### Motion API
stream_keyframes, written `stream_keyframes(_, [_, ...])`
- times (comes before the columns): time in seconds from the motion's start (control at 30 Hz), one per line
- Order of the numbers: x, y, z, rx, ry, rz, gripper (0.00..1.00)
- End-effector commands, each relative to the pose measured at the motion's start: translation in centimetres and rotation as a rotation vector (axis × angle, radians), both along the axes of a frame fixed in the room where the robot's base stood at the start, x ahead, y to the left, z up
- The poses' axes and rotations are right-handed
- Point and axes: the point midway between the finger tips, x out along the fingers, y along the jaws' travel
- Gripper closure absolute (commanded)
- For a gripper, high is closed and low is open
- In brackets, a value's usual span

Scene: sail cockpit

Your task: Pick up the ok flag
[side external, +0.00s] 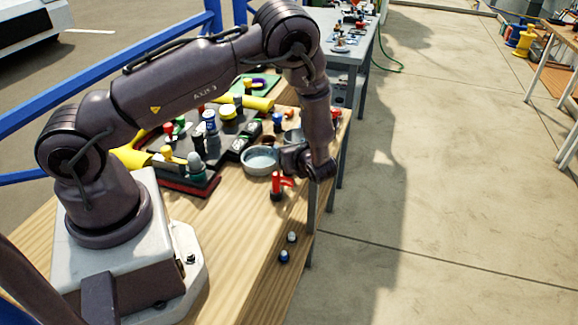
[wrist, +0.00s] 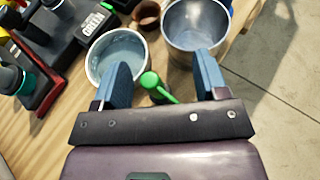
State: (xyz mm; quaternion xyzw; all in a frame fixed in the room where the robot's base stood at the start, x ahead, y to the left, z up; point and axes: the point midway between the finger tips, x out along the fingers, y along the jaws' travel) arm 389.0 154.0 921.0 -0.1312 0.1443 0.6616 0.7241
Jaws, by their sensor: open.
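A small green flag-like piece (wrist: 152,82), with a round top and a short arm pointing down-right, stands on the table in the wrist view. I cannot read any "ok" marking on it. My gripper (wrist: 163,62) is open, with one blue finger on each side of this piece, and does not hold it. In the side view my gripper (side external: 296,160) is low over the table's right edge, and I cannot make out the green piece there. A red flag-like piece (side external: 279,184) stands upright in front of my gripper in that view.
A round pale dish (wrist: 118,58) lies beside the left finger, and a metal cup (wrist: 195,22) lies ahead of the right finger. A small brown cup (wrist: 147,14) sits between them. A dark tray of parts (side external: 200,185) is at left. Bare wood (side external: 235,220) lies in front.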

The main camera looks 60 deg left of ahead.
Motion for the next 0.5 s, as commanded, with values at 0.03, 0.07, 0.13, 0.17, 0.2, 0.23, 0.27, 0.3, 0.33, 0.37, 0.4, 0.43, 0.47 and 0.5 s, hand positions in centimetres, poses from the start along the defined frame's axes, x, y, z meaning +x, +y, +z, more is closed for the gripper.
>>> stream_keyframes(0.03, [0.02,0.0,0.0,0.0,0.0,0.0,0.33])
stream_keyframes(0.07, [0.02,-0.01,0.0,0.0,0.0,0.0,0.33])
stream_keyframes(0.13, [0.02,-0.02,0.01,0.0,-0.001,0.0,0.33])
stream_keyframes(0.17, [0.02,-0.03,0.01,0.0,-0.001,0.0,0.38])
stream_keyframes(0.2, [0.02,-0.04,0.02,0.0,-0.001,0.0,0.47])
stream_keyframes(0.23, [0.02,-0.04,0.02,0.0,-0.001,0.0,0.54])
stream_keyframes(0.27, [0.02,-0.05,0.02,0.0,-0.001,0.0,0.61])
stream_keyframes(0.3, [0.01,-0.04,0.03,0.0,-0.001,0.0,0.7])
stream_keyframes(0.33, [0.01,-0.05,0.02,0.0,-0.001,0.0,0.77])
stream_keyframes(0.37, [0.01,-0.05,0.02,0.0,-0.001,0.0,0.84])
stream_keyframes(0.4, [0.0,-0.06,0.02,0.0,-0.001,0.0,0.93])
stream_keyframes(0.43, [0.0,-0.06,0.02,0.0,-0.001,0.0,1.0])
stream_keyframes(0.47, [0.0,-0.06,0.02,0.0,-0.001,0.0,1.0])
stream_keyframes(0.5, [0.0,-0.06,0.02,0.0,-0.001,0.0,1.0])
